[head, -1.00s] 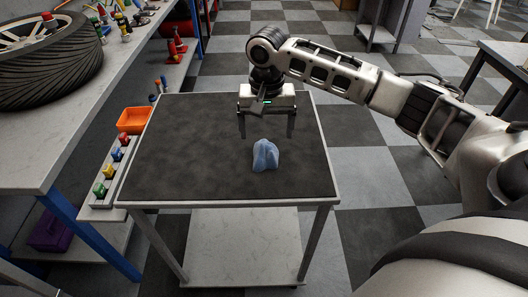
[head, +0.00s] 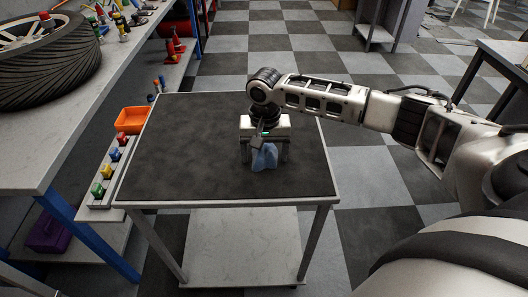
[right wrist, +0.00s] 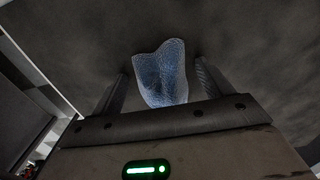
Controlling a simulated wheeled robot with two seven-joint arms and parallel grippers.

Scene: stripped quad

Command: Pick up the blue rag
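The blue rag (head: 265,159) stands as a small crumpled bundle on the dark top of the cart (head: 180,150). My right gripper (head: 264,160) is lowered over it, pointing down, with one finger on each side of it. In the right wrist view the rag (right wrist: 161,75) shows between the two fingers of the right gripper (right wrist: 160,85), which are spread with gaps to the cloth. The gripper is open. The gripper body hides the upper part of the rag in the head view. My left gripper is not in view.
An orange bin (head: 132,120) and a strip of coloured knobs (head: 105,178) are at the cart's left side. A bench with a tire (head: 45,65) stands further left. The rest of the cart top is clear.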

